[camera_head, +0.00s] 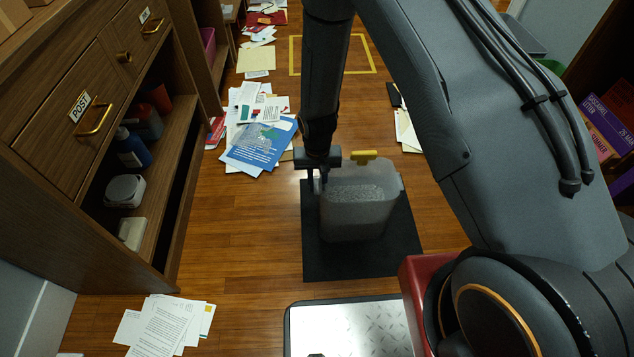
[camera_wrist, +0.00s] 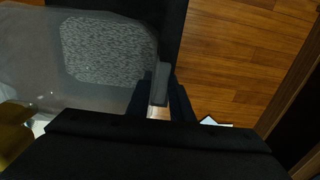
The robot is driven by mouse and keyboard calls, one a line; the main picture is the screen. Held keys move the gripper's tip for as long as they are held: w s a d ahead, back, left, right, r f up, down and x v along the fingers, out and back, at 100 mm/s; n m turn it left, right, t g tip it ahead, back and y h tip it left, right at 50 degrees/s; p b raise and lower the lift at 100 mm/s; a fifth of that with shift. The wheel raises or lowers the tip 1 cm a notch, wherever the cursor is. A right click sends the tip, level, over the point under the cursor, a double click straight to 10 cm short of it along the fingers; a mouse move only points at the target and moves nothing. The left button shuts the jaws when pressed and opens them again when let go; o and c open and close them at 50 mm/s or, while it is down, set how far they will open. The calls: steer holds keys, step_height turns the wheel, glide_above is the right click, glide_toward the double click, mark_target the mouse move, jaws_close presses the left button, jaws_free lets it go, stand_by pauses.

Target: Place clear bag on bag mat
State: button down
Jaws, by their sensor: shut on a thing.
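The clear bag (camera_head: 358,205) is a translucent grey, box-shaped bag with a yellow piece (camera_head: 364,155) at its top rim and grey shredded matter inside. It stands upright over the black bag mat (camera_head: 398,258); I cannot tell whether its base touches the mat. My gripper (camera_head: 319,178) points down at the bag's left upper edge and is shut on it. In the wrist view, the bag (camera_wrist: 105,50) fills the left side, and a grey tab of it sits between the two dark fingers (camera_wrist: 160,95).
A wooden cabinet (camera_head: 70,130) with a POST drawer and open shelves stands at left. Papers (camera_head: 255,135) lie on the floor behind and at front left (camera_head: 165,325). A yellow floor outline (camera_head: 333,72) is at the back. Wooden floor left of the mat is clear.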

steer(key=c, duration=1.6)
jaws_free()
steer(key=shift+o, duration=0.2)
steer(key=s+r+n+p, duration=0.1)
steer(key=s+r, duration=0.2)
steer(key=r, duration=0.7)
steer(key=s+a+r+p, duration=0.1)
steer(key=s+r, duration=0.1)
steer(key=r, duration=0.9)
steer(key=s+r+n+p, duration=0.1)
steer(key=s+r, duration=0.2)
steer(key=r, duration=0.7)
steer(key=s+d+r+n, duration=0.2)
steer(key=s+r, duration=1)
steer(key=s, duration=0.4)
steer(key=shift+d+n+y, duration=0.2)
steer(key=shift+n+y, duration=0.1)
steer(key=shift+n, duration=0.1)
steer(key=shift+s+r, duration=0.1)
